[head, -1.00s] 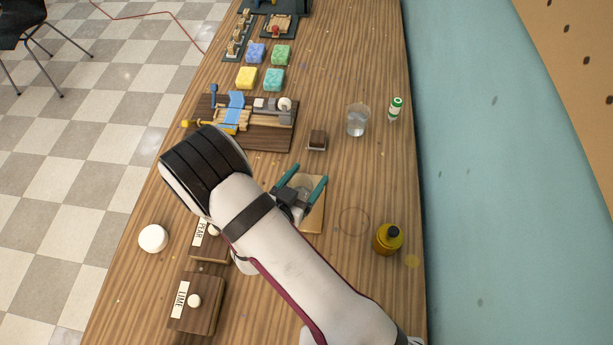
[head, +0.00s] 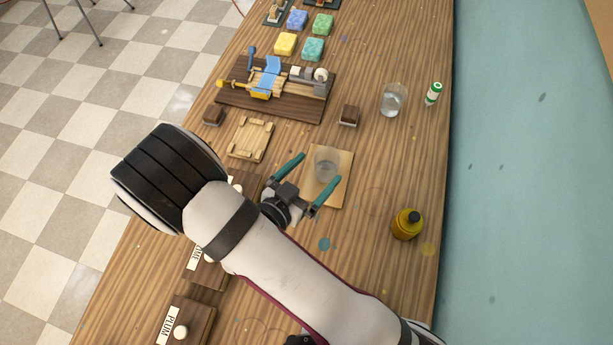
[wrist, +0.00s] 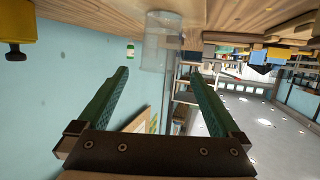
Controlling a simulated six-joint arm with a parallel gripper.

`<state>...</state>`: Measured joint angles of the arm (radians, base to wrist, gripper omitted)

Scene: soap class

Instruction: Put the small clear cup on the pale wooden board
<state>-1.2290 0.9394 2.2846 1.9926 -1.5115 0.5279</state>
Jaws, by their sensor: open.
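The small clear cup (head: 326,161) stands upright on the pale wooden board (head: 338,192), towards its far half. My gripper (head: 321,168) is open and comes in from the lower left, its teal fingers pointing at the cup. In the wrist view the picture is upside down; the cup (wrist: 162,45) shows just beyond the open, empty fingertips (wrist: 159,72), with clear space between them. Its base appears to rest on the surface. My arm covers the table to the lower left of the board.
A larger clear cup (head: 392,101) stands farther back on the right, near a green-white bottle (head: 433,93). A small brush (head: 349,115), a wooden rack (head: 250,139) and labelled boxes (head: 185,320) are around.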

